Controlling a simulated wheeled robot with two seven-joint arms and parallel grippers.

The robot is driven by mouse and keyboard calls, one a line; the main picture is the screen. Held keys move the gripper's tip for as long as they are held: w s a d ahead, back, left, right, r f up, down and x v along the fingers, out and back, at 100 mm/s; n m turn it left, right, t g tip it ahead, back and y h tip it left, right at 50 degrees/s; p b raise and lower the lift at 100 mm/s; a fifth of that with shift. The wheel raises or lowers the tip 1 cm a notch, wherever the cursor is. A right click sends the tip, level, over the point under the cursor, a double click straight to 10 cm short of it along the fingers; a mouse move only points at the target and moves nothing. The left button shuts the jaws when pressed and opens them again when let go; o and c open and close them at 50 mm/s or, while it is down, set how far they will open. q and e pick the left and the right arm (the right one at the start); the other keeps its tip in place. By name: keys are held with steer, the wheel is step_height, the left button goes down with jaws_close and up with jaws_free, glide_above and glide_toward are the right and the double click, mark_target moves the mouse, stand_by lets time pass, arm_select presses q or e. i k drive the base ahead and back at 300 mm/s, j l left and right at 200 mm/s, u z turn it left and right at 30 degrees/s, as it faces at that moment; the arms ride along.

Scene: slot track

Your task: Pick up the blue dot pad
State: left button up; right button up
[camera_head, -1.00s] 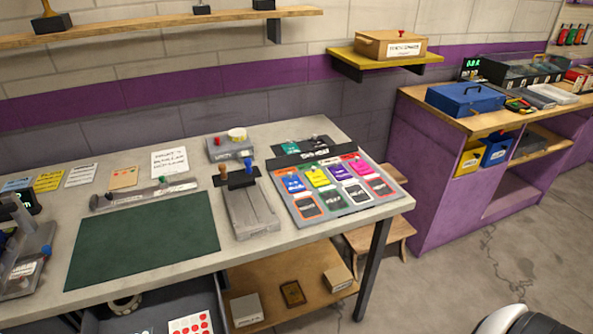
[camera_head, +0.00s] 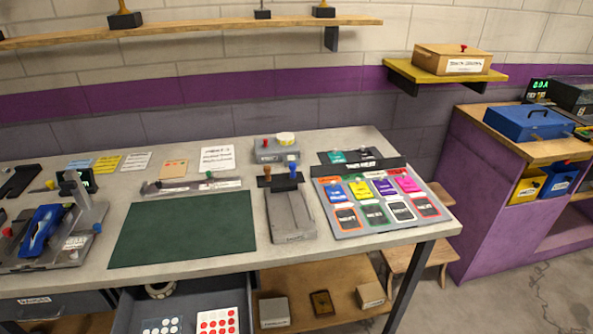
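An open drawer (camera_head: 122,312) under the workbench holds a white pad with red dots (camera_head: 217,322) and, to its left, a dark blue-grey pad with pale dots (camera_head: 162,326). Both pads are cut off by the bottom edge of the view. I cannot tell for sure whether the left one is the blue dot pad. On the bench, a grey board (camera_head: 347,228) carries several coloured cards, a blue one (camera_head: 334,192) at its left. Neither of my grippers is in view.
The bench holds a dark green mat (camera_head: 182,232), a grey fixture with a blue-handled stamp (camera_head: 293,172), and a grey device with a blue part (camera_head: 42,230) at left. Small boxes (camera_head: 274,312) stand on the lower shelf. A purple cabinet (camera_head: 480,190) stands at right.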

mark_target(292, 166)
steer(key=j, duration=0.45)
steer(key=i+j+u, duration=0.1)
steer(key=j, duration=0.35)
steer(key=i+j, duration=0.1)
steer(key=j, duration=0.35)
steer(key=i+j+u, duration=0.1)
steer(key=j, duration=0.3)
steer(key=i+j, duration=0.1)
steer(key=j, duration=0.35)
steer(key=i+j+u, duration=0.1)
steer(key=j, duration=0.35)
steer(key=i+j, duration=0.1)
steer(key=j, duration=0.3)
steer(key=k+l+z, duration=0.1)
steer(key=z, duration=0.4)
steer(key=l+z, duration=0.15)
steer(key=z, duration=0.35)
steer(key=k+l+z, duration=0.1)
steer(key=z, duration=0.35)
